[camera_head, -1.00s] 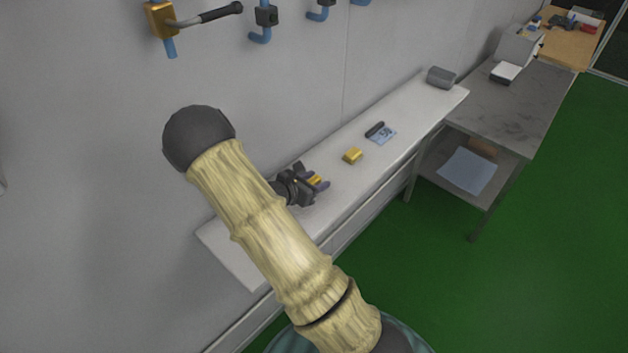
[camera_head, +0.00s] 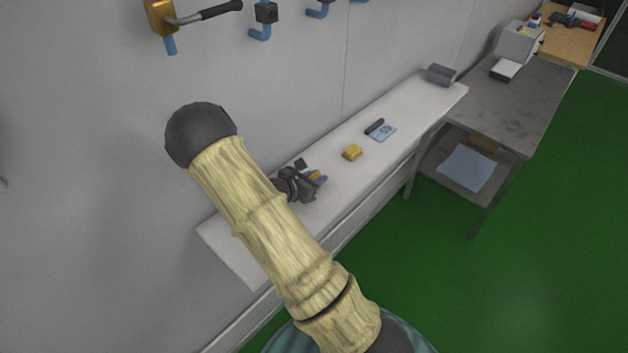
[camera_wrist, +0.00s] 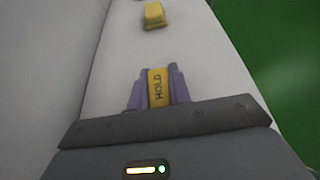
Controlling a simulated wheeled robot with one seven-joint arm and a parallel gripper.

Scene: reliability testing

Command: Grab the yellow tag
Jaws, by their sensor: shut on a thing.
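The yellow tag (camera_wrist: 158,88), marked "HOLD", sits between the two purple-grey fingers of my gripper (camera_wrist: 158,90) in the wrist view. The fingers are shut on it from both sides. In the head view my gripper (camera_head: 317,178) is low over the near part of the white shelf, and only a little of the yellow tag (camera_head: 314,175) shows there. I cannot tell whether the tag touches the shelf.
A yellow block (camera_head: 352,152) lies on the white shelf (camera_head: 330,215) beyond my gripper, also in the wrist view (camera_wrist: 154,15). Farther along are a blue card (camera_head: 383,132), a dark cylinder (camera_head: 374,126) and a grey object (camera_head: 440,75). A wall borders the shelf; a grey table (camera_head: 520,105) stands right.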

